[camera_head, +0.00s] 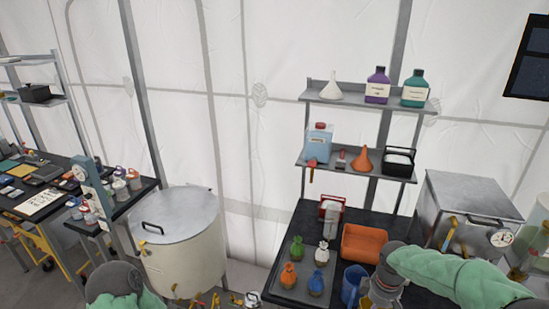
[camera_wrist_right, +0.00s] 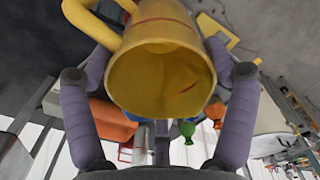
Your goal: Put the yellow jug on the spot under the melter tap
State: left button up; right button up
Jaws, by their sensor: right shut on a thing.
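My right gripper (camera_wrist_right: 160,52) is shut on the yellow jug (camera_wrist_right: 158,85), with a purple-grey finger on each side of its body. In the wrist view the jug's open mouth faces the camera and its handle (camera_wrist_right: 92,22) sticks out to the upper left. In the head view my right gripper (camera_head: 384,288) is at the bottom edge, over the dark bench beside a blue jug (camera_head: 352,284); the yellow jug is mostly hidden there. A metal box with a dial and a yellow-handled tap (camera_head: 452,234), possibly the melter, stands at the right. I cannot make out the spot under a tap.
A large lidded vat (camera_head: 182,245) stands left, with brass taps near the bottom edge. My left sleeve shows at the lower left.

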jog(key=a+f+m+b, duration=0.4)
jog(key=a+f+b, duration=0.1)
jog(key=f, duration=0.4)
jog(key=s+a+f+m+b, duration=0.1)
jog(key=a+f+m+b, duration=0.3)
jog(key=f, duration=0.5)
jog(key=shift+s+a+m+b, duration=0.2)
jog(key=shift+a+m+b, duration=0.2)
jog(key=shift+a+b, duration=0.7)
jog(key=shift+d+r, duration=0.1)
